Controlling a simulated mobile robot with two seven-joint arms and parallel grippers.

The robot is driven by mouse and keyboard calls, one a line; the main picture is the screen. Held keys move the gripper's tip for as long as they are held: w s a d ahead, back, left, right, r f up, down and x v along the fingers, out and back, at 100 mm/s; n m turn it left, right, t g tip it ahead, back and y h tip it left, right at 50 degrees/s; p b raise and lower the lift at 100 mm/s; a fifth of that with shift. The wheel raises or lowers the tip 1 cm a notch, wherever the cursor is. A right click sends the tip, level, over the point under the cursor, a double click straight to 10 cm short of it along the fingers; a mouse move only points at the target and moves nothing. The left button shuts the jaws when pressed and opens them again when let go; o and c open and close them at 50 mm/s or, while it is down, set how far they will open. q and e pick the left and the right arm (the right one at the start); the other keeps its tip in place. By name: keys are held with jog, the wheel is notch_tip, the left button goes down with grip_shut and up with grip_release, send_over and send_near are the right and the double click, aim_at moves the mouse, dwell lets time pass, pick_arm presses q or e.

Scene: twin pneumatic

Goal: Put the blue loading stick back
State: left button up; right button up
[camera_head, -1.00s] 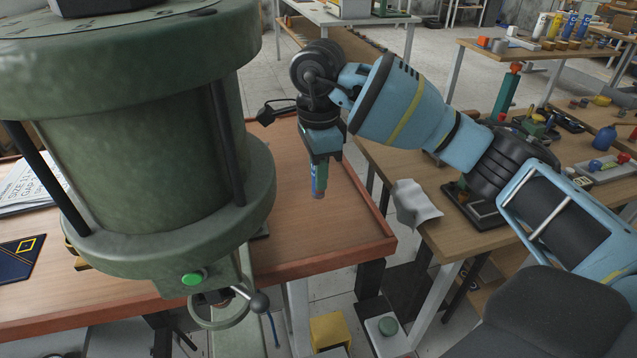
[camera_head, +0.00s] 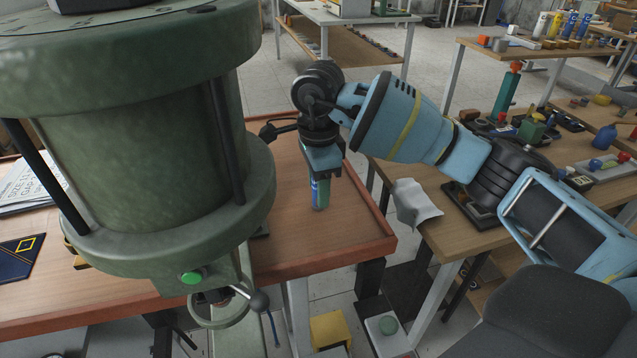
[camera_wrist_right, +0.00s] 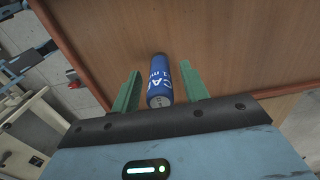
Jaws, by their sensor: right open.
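The blue loading stick (camera_head: 320,193) is a blue cylinder with white lettering, upright at the right part of the brown wooden table, its lower end at or very near the tabletop. My right gripper (camera_head: 321,185) is directly above and around it, pointing down. In the right wrist view the stick (camera_wrist_right: 160,85) lies between the two green fingers (camera_wrist_right: 160,88), with a visible gap on each side. The gripper is open. My left gripper is out of view.
A large green pneumatic machine (camera_head: 145,140) with a green button (camera_head: 192,278) fills the left. The brown table (camera_head: 345,225) has a raised edge. A side bench (camera_head: 440,235) at right holds a grey cloth (camera_head: 416,203) and several small items. Bare tabletop surrounds the stick.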

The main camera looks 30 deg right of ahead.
notch_tip(320, 180, up, 12)
jog(key=shift+r+p, duration=0.15)
jog(key=shift+p, duration=0.4)
dwell(0.7)
